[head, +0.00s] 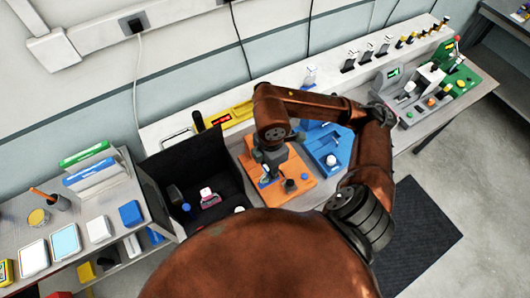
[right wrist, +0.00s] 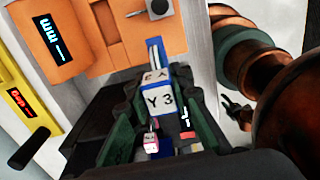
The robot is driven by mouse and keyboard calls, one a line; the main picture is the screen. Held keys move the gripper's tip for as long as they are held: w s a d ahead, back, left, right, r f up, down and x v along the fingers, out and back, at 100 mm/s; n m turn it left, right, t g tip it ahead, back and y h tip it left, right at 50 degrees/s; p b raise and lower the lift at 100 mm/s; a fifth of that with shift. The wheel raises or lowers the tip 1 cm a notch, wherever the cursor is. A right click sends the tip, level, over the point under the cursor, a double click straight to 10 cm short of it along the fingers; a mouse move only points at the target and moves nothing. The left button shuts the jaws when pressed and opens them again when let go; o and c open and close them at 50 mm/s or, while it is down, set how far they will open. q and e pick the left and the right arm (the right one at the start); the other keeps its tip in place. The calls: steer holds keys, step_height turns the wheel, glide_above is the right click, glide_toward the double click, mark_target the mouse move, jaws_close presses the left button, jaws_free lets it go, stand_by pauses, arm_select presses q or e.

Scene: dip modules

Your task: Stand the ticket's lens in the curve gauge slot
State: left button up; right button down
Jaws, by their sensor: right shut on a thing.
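My right gripper (head: 268,172) reaches down over the orange station (head: 298,196) in the head view. In the right wrist view its dark green fingers (right wrist: 158,100) are shut on a blue and white block marked "Y 3" (right wrist: 157,99). I cannot tell whether this block is the ticket's lens. The orange station (right wrist: 100,62) lies just beyond the fingertips, with a lit display and a grey square part with a pin (right wrist: 152,10). Its slot cannot be made out, nor whether the block touches the station. My left gripper is not in view.
A black open bin (head: 165,165) with several small items, one pink (head: 209,198), stands left of the orange station. A blue station (head: 333,142) stands to its right. A side table (head: 75,212) at the left holds trays and boxes. Grey and green fixtures stand farther right.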

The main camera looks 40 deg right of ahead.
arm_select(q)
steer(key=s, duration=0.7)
arm_select(e)
steer(key=w+d+f, duration=0.3)
steer(key=f, duration=0.1)
steer(key=w+d+f+p, duration=0.1)
steer(key=w+d+f, duration=0.1)
steer(key=d+f, duration=0.1)
steer(key=w+d+f+p, duration=0.1)
steer(key=w+d+f, duration=0.2)
steer(key=f, duration=0.1)
steer(key=shift+w+f, duration=0.35)
steer(key=shift+f, duration=0.05)
steer(key=shift+d+f, duration=0.1)
steer(key=shift+f, duration=0.5)
steer(key=c, duration=1.7)
jaws_free()
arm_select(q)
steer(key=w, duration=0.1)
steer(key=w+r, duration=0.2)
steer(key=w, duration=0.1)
